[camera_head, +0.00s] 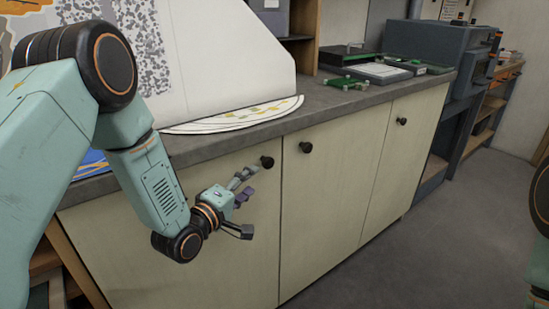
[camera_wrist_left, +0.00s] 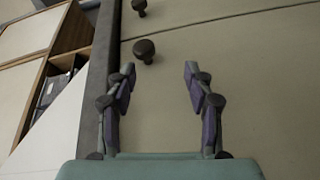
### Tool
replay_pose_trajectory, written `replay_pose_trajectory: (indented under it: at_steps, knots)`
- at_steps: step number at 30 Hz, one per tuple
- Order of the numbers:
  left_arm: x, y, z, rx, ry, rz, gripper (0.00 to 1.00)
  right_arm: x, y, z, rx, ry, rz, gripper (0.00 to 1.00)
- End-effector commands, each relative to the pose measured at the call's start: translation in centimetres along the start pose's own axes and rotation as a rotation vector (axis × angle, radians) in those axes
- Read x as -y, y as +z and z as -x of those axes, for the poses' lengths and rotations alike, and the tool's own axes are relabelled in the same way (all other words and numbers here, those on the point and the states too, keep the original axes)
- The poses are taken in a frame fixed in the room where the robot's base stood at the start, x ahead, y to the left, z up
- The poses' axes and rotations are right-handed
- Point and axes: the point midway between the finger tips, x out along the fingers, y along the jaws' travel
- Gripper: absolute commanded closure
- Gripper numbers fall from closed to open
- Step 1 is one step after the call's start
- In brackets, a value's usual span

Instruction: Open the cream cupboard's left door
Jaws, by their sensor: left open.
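The cream cupboard stands under a grey worktop. Its left door (camera_head: 165,245) is closed, with a dark round knob (camera_head: 267,162) near its upper right corner. My left gripper (camera_head: 248,203) is open and empty in front of this door, a little below and left of the knob. In the left wrist view the spread fingers (camera_wrist_left: 160,75) face the door panel (camera_wrist_left: 158,115). The knob (camera_wrist_left: 144,50) lies beyond the fingertips, nearer the left finger, with no contact visible. A second knob (camera_wrist_left: 139,7) shows farther off. My right gripper is out of view.
The middle door (camera_head: 330,195) and right door (camera_head: 403,150) are also closed. The worktop (camera_head: 335,108) carries a white patterned sheet (camera_head: 235,117) and green-edged items (camera_head: 345,83). A blue-grey machine (camera_head: 440,50) stands beyond. The floor (camera_head: 450,240) at right is clear.

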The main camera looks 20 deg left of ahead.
Motion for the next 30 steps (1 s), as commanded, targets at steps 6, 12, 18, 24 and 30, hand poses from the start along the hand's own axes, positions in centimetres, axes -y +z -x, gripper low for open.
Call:
replay_pose_trajectory:
  at_steps: [6, 12, 18, 24, 30]
  knots:
    - [-1.4, 0.1, 0.5, 0.005, 0.060, 0.145, 0.47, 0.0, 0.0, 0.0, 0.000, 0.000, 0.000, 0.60]
    - [-1.5, 0.2, 0.3, 0.005, 0.066, 0.197, 0.47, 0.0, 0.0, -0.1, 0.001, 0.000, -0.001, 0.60]
    - [-1.6, 0.3, -2.5, 0.008, 0.068, 0.193, 0.47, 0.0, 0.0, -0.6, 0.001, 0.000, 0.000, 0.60]
    - [-1.8, 0.3, -5.7, 0.009, 0.066, 0.193, 0.47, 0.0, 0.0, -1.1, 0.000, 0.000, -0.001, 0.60]
    - [-1.9, 0.2, -7.4, 0.008, 0.065, 0.195, 0.47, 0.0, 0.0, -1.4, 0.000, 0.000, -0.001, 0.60]
